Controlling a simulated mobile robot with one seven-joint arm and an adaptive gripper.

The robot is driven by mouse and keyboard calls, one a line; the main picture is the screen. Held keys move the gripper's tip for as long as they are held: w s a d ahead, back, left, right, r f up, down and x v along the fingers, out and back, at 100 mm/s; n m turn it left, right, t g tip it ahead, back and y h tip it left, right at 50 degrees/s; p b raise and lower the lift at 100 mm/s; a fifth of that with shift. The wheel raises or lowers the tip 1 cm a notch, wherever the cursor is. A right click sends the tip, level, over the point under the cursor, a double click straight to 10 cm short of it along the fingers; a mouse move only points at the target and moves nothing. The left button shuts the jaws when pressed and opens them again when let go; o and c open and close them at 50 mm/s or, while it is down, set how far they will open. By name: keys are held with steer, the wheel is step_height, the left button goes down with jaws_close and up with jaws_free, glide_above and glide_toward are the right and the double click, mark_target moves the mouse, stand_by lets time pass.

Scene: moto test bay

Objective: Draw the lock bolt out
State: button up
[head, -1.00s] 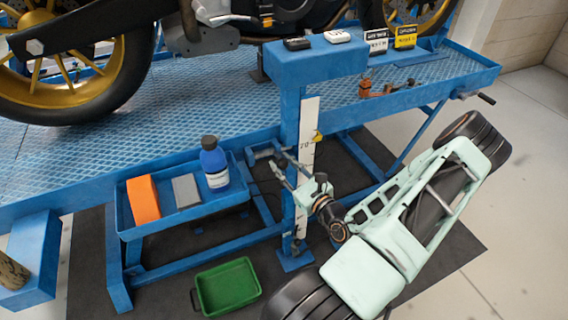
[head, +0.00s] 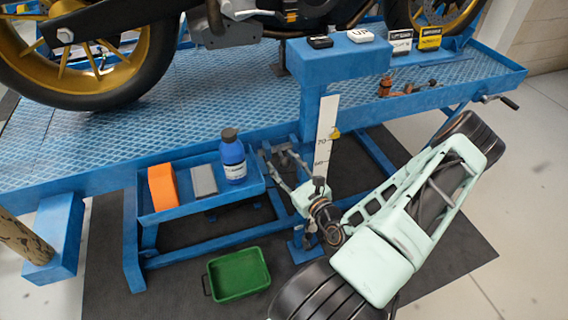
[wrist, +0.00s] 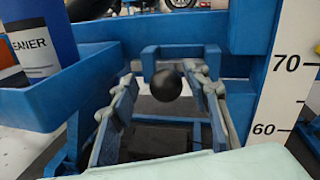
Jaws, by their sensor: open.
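The lock bolt shows in the wrist view as a round black knob (wrist: 166,85) in front of a blue bracket (wrist: 180,53); its shaft is hidden behind the knob. My gripper (wrist: 160,78) is open, with one grey finger to the left of the knob and one to the right. Gaps show on both sides, and I cannot tell whether the knob lies fully between the fingertips or just beyond them. In the head view my gripper (head: 274,154) reaches under the blue lift table, between the bottle and the scale post; the knob cannot be made out there.
A blue side tray (head: 200,208) holds an orange box (head: 162,187), a grey block (head: 203,181) and a blue bottle (head: 233,157), close to my gripper's left. The white scale (head: 322,135) on the post stands close on its right. A green bin (head: 238,274) lies on the floor.

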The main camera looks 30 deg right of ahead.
steer(key=shift+s, duration=0.1)
steer(key=s, duration=1.2)
steer(key=shift+a, duration=0.2)
steer(key=shift+w, duration=0.1)
